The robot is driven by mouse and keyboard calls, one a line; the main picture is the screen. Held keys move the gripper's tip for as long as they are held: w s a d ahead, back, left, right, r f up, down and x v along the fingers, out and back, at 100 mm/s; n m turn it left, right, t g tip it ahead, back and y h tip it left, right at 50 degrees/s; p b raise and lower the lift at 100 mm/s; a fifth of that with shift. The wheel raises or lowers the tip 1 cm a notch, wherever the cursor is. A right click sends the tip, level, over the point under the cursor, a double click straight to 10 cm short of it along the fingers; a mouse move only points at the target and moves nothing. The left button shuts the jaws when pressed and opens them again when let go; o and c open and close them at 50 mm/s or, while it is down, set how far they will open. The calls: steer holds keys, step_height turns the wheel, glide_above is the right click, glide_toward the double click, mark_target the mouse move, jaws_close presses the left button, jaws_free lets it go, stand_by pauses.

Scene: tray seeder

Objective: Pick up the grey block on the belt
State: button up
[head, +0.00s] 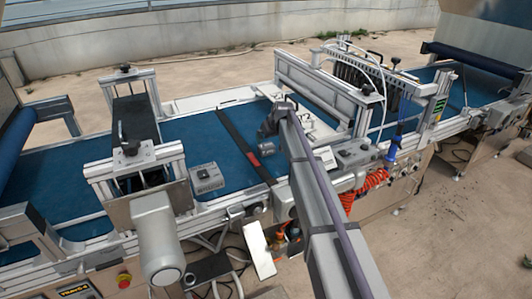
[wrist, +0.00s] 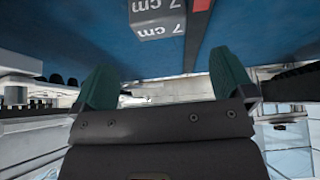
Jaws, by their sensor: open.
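The grey block (head: 262,147), marked "7 cm", sits on the blue belt (head: 205,138). It shows at the top of the wrist view (wrist: 157,18), ahead of my fingers and roughly between their lines. The block is apart from both fingers in that view. The block's far sides are hidden.
A dark bar (head: 240,145) with a red section crosses the belt beside the block. A metal frame (head: 318,95) spans the belt to the right. A small grey box (head: 206,178) is at the belt's near edge.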

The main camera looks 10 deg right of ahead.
mark_target(267, 145)
steer(key=b+x, duration=0.2)
steer(key=x, duration=0.2)
steer(key=shift+f, duration=0.2)
steer(key=shift+r, duration=0.1)
steer(key=b+x, duration=0.5)
steer(key=shift+f, duration=0.2)
steer(key=shift+r, duration=0.25)
steer(key=c, duration=1)
